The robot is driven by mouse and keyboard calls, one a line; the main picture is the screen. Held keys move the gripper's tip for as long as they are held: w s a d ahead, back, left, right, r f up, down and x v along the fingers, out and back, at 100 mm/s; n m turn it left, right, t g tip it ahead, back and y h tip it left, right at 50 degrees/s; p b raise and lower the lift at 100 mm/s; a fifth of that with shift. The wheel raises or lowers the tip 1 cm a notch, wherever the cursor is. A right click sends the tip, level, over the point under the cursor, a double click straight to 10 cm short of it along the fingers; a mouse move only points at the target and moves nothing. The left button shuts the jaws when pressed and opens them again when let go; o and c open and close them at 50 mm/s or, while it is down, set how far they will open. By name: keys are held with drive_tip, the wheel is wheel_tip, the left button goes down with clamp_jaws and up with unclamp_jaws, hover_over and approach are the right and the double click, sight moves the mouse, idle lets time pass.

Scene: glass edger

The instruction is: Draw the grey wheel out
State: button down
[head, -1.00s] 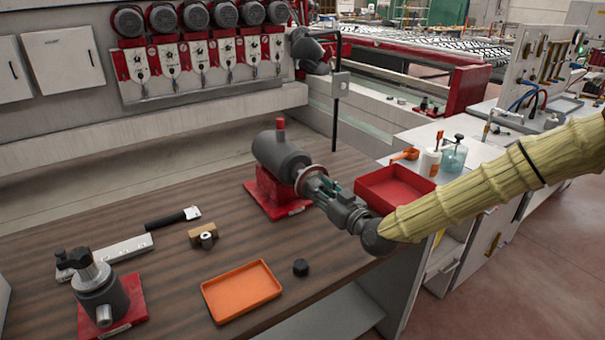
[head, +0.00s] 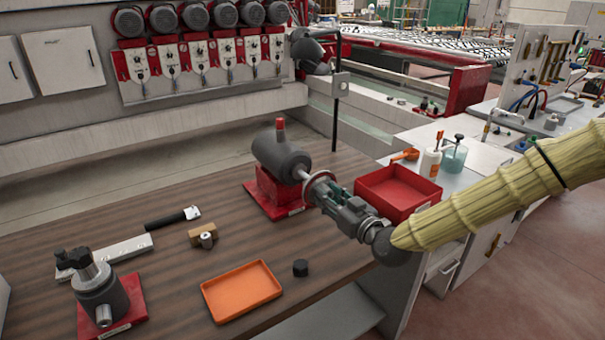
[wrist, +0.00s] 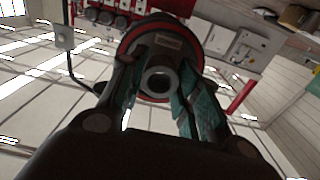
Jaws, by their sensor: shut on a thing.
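The grey wheel (head: 317,184), a disc with a red ring, is in my gripper (head: 331,194) at the middle of the head view. In the wrist view the wheel (wrist: 161,46) faces me, with its hub and round bore between my teal-padded fingers. My gripper is shut on the hub. A grey spindle unit (head: 281,155) stands on a red base (head: 270,195) on the bench. Its pale shaft (head: 301,174) shows in a gap between the unit and the wheel. I cannot tell whether the shaft end is still inside the wheel.
An empty red tray (head: 397,191) stands close to the right of my gripper. An orange tray (head: 241,291), a black knob-like piece (head: 300,268) and a wooden block (head: 203,235) lie nearer. A second grey fixture (head: 100,292) stands at front left.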

drive_tip(key=shift+s+d, duration=0.1)
idle(0.3)
drive_tip(key=v, duration=1)
idle(0.6)
